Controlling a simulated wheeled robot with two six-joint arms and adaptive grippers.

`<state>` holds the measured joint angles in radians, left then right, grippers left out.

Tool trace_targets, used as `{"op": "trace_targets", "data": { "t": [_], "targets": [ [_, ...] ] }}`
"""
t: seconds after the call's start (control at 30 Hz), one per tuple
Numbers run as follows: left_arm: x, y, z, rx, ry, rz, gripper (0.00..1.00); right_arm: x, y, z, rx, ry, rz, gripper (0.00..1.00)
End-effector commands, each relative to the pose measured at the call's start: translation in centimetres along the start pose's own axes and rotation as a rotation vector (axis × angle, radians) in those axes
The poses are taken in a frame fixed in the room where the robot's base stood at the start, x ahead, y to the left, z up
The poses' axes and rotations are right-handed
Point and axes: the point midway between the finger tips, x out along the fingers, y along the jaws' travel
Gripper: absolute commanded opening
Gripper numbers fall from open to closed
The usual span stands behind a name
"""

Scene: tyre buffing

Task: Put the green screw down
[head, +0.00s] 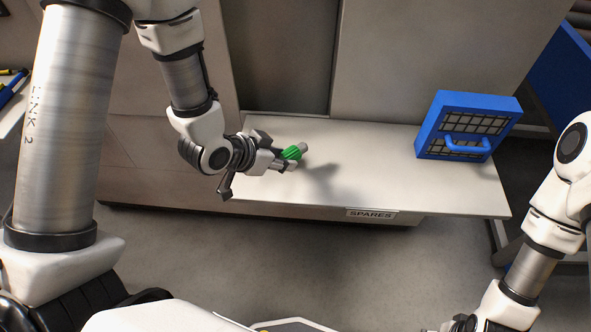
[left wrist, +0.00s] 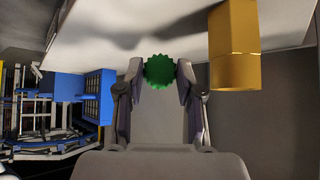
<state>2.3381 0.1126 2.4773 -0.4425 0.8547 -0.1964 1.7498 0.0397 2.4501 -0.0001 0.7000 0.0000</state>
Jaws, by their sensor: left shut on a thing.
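The green screw (head: 292,153) is ridged and sits between the fingers of my left gripper (head: 283,160), above the left part of the pale shelf (head: 390,186). In the left wrist view the green screw (left wrist: 160,71) shows end-on as a toothed round shape, with both fingertips of the left gripper (left wrist: 160,80) closed against its sides. A shadow lies on the shelf beside the gripper. I cannot tell how far the screw is above the shelf. My right arm comes in at the right of the head view, but its gripper does not show.
A blue framed box with a grille and handle (head: 468,126) stands on the shelf's right part. A SPARES label (head: 371,213) is on the shelf's front edge. The shelf's middle is clear. A gold-coloured block (left wrist: 234,45) shows in the left wrist view.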

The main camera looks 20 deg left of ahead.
Motion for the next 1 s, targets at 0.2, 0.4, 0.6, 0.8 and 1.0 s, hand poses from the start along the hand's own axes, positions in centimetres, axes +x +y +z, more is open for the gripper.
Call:
{"op": "trace_targets", "data": {
  "t": [0.2, 0.4, 0.6, 0.8, 1.0],
  "targets": [
    [3.3, -1.0, -3.1, 0.003, 0.001, -0.001, 0.00, -0.9, 0.0, -0.1, 0.000, 0.001, 0.000, 0.74],
    [5.4, -1.1, -1.9, -0.002, -0.004, 0.002, 0.00, -0.6, 0.0, 0.0, 0.000, 0.000, 0.000, 0.74],
    [6.5, -1.1, -1.0, 0.001, 0.001, 0.000, 0.00, -0.6, 0.0, 0.0, 0.000, 0.000, 0.000, 0.74],
    [6.7, -1.1, -0.8, 0.000, 0.000, 0.001, 0.00, -0.3, 0.0, 0.0, 0.000, 0.000, 0.000, 0.74],
    [6.7, -1.1, -0.8, 0.000, 0.000, 0.000, 0.47, -0.4, 0.0, 0.0, 0.000, 0.000, 0.000, 0.74]
  ]
}}
